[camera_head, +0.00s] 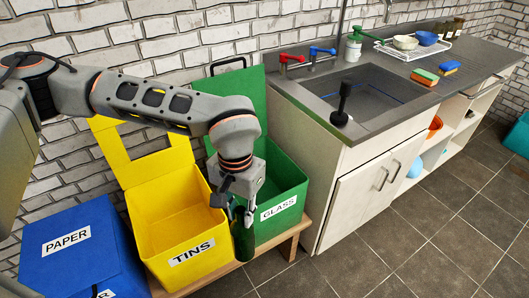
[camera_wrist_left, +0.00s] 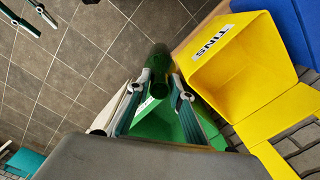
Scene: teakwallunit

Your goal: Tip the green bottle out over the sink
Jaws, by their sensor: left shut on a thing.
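My left gripper (camera_head: 239,208) is shut on the green bottle (camera_head: 243,240). In the head view the bottle hangs below the fingers, in front of the green GLASS bin and beside the yellow TINS bin. The left wrist view also shows the bottle (camera_wrist_left: 155,66) between the fingers of my left gripper (camera_wrist_left: 163,84). The sink (camera_head: 362,97) is a dark basin in the counter, to the right of and apart from the bottle. My right gripper does not show in the head view.
A black-handled plunger-like thing (camera_head: 342,103) stands at the sink's front edge. A red tap (camera_head: 291,59) and blue tap (camera_head: 321,51) stand behind it.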

